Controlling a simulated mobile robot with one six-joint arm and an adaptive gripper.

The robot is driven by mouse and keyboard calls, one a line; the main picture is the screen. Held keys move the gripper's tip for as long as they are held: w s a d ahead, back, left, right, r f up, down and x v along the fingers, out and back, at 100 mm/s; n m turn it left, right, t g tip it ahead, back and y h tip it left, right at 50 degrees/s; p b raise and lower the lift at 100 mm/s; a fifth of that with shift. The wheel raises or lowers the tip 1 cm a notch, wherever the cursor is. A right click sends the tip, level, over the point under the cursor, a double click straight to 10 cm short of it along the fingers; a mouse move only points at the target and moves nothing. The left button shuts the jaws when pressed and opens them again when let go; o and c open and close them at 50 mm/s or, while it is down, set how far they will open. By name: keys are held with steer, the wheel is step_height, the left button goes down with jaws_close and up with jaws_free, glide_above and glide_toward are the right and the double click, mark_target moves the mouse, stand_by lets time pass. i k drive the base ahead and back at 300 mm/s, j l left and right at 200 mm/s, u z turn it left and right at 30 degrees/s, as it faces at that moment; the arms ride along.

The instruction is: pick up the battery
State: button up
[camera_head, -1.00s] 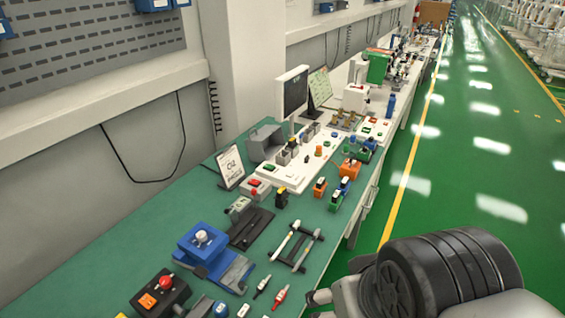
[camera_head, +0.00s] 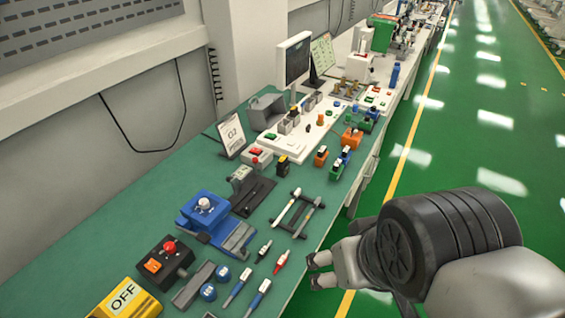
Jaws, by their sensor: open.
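I cannot tell for certain which thing is the battery. Candidates on the green bench are a small yellow-and-black block (camera_head: 282,166), an orange block with a dark top (camera_head: 320,157) and a green block with blue and black parts (camera_head: 339,165). All stand near the front of the white panel. My gripper (camera_head: 313,271) is at the lower right, beyond the bench's front edge, over the floor in the picture. Its fingers point left and are apart, with nothing between them. It is clear of all the blocks.
The green bench top (camera_head: 85,245) holds a blue fixture (camera_head: 203,212), a black box with a red button (camera_head: 166,262), a yellow OFF box (camera_head: 124,299), several screwdrivers and a rack (camera_head: 297,211). A monitor (camera_head: 294,60) stands behind. The green floor (camera_head: 455,130) at right is clear.

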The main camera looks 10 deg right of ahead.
mark_target(282, 167)
steer(key=i+l+u, duration=0.3)
steer(key=i+l, duration=0.2)
steer(key=i+l+u, duration=0.2)
steer(key=l, duration=0.2)
steer(key=i+l+u, duration=0.15)
steer(key=l, duration=0.2)
steer(key=i+l+u, duration=0.15)
steer(key=l, duration=0.25)
steer(key=i+l+u, duration=0.15)
steer(key=l, duration=0.25)
steer(key=i+l+u, duration=0.2)
steer(key=l, duration=0.2)
